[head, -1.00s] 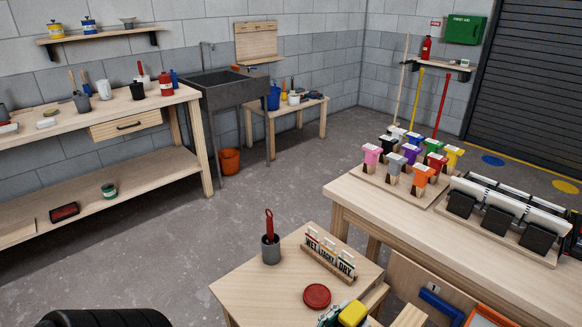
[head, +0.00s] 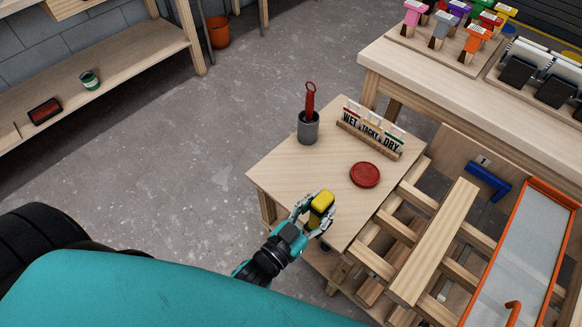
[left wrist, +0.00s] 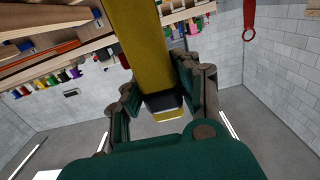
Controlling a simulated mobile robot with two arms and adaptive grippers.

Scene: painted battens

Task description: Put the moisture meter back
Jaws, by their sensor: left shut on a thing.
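My left gripper (head: 312,208) is shut on the yellow moisture meter (head: 322,201), seen over the near edge of the small wooden table (head: 285,170). I cannot tell its exact height. In the left wrist view the yellow body (left wrist: 145,45) with a dark end stands between the fingers of the gripper (left wrist: 158,85). A red round disc (head: 365,174) lies on the table, right of and beyond the meter. A grey cup (head: 308,129) with a red-handled tool (head: 310,98) stands farther back. My right gripper is in neither view.
A WET, TACKY, DRY card rack (head: 370,130) stands at the table's back right. A slatted wooden rack with a loose batten (head: 433,242) and an orange-framed tray (head: 520,255) are on the right. The table top left of the disc is bare.

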